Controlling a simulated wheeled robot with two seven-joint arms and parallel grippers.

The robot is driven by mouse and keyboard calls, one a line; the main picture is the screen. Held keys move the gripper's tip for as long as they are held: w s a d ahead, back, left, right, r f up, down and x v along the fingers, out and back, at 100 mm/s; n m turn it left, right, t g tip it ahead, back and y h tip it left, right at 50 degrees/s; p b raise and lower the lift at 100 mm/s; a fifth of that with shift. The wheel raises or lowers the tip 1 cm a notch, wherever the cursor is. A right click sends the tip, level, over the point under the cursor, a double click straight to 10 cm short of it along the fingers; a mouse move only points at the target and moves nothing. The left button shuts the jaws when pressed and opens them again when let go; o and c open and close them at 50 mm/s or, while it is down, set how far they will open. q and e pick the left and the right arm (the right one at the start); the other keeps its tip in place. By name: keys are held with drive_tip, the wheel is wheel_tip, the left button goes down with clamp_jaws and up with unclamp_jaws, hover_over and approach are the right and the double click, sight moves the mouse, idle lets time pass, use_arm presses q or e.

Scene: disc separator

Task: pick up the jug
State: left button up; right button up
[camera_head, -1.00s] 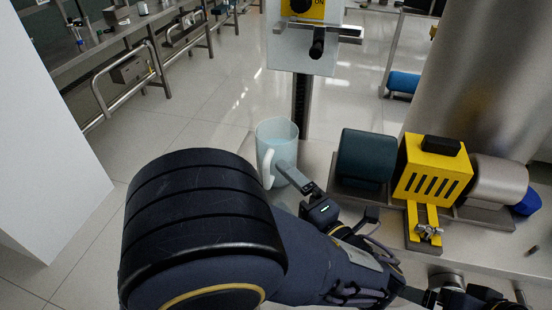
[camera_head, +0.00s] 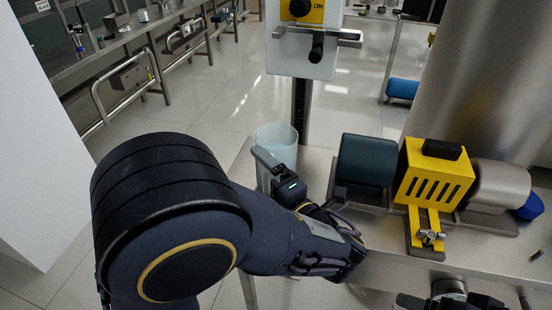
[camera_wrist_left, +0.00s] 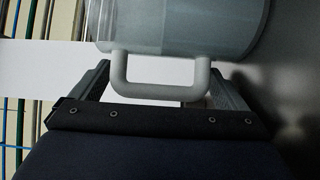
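The jug (camera_head: 278,137) is a pale translucent cup-like vessel standing upright near the left edge of the steel table. In the head view, my left gripper (camera_head: 268,165) is in front of it and hides its handle and much of its lower body. In the left wrist view, the jug's body (camera_wrist_left: 185,25) fills the top and its light grey handle (camera_wrist_left: 155,93) points toward my palm. My left gripper (camera_wrist_left: 165,82) is open, with one finger on each side of the handle and gaps between. Dark parts at the bottom right of the head view may belong to my right arm; its fingers are unclear.
A dark green cylinder (camera_head: 367,160), a yellow slotted block (camera_head: 433,175) and a grey cylinder (camera_head: 500,183) stand right of the jug on the steel table (camera_head: 395,255). A post with a switch panel (camera_head: 300,48) rises behind the jug. A large steel column stands at the back right.

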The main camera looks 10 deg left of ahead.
use_arm(q)
drive_tip(key=c, duration=1.4)
drive_tip(key=shift+r, duration=0.1)
drive_tip(key=shift+c, duration=0.2)
